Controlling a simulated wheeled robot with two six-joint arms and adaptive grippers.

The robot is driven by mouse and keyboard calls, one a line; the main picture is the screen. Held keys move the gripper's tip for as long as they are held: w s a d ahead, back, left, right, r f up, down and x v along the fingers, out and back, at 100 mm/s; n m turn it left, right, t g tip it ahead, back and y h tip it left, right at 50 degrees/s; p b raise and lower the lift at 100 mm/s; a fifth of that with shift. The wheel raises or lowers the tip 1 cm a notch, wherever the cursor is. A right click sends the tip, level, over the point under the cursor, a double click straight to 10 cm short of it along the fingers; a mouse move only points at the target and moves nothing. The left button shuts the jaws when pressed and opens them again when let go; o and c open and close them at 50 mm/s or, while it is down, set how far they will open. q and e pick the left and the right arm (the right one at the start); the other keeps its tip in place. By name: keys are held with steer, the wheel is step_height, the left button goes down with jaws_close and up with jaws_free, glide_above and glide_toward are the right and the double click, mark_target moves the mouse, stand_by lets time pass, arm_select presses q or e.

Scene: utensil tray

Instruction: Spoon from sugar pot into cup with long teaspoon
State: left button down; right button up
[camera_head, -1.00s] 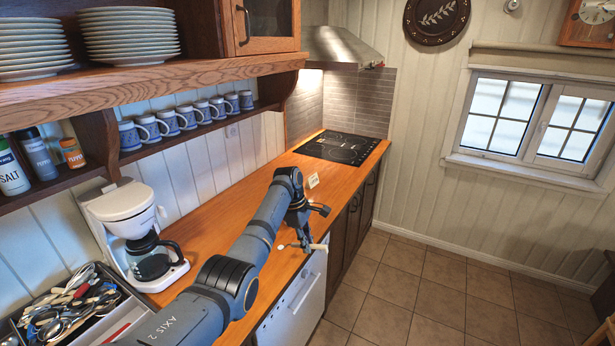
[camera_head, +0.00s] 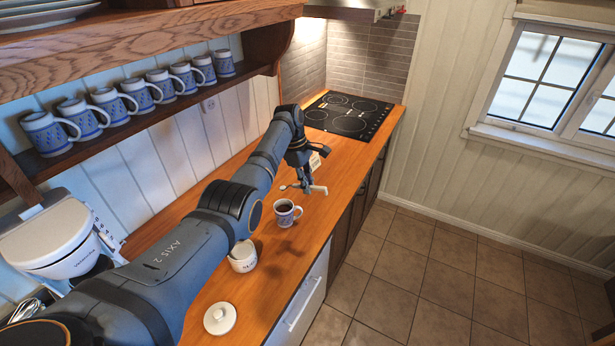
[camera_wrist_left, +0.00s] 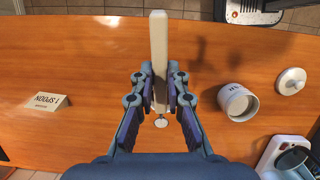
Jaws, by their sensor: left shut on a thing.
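My left gripper (camera_head: 301,180) is shut on the teaspoon (camera_head: 319,189) and holds it above the counter. In the left wrist view the spoon's pale handle (camera_wrist_left: 159,45) stands between the fingers (camera_wrist_left: 160,88), with a small round bowl (camera_wrist_left: 161,122) at the near end. A patterned cup (camera_head: 284,219) with dark liquid stands upright below the gripper. The white sugar pot (camera_head: 243,262) is uncovered, nearer to me, partly behind my arm; it also shows in the wrist view (camera_wrist_left: 236,103) with white contents. The cup does not show in the wrist view. My right gripper is out of view.
The pot's lid (camera_head: 219,318) lies on the wooden counter (camera_head: 265,295). A small card (camera_head: 316,158) reading "1 SPOON" in the wrist view stands beyond the gripper. A coffee maker (camera_head: 50,238) is at left, a hob (camera_head: 348,116) behind. Several mugs (camera_head: 162,86) line a shelf.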

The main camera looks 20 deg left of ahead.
arm_select(q)
steer(key=s+f+n+t+y+b, duration=0.1)
steer(key=s+f+t, duration=0.15)
steer(key=t, duration=0.55)
steer(key=s+f+n+t+b, duration=0.1)
steer(key=f+n+t+b, duration=0.1)
steer(key=f+t, duration=0.35)
steer(key=r+m+g+p, duration=0.1)
steer(key=r+g+p, duration=0.1)
steer(key=w+r+m+g+p, duration=0.1)
steer(key=g+p, duration=0.1)
steer(key=g, duration=0.1)
steer(key=r+g+p, duration=0.2)
steer(key=p, duration=0.1)
steer(key=shift+w+d+r+m, duration=0.15)
steer(key=shift+d+r+m, duration=0.15)
steer(key=shift+m, duration=0.1)
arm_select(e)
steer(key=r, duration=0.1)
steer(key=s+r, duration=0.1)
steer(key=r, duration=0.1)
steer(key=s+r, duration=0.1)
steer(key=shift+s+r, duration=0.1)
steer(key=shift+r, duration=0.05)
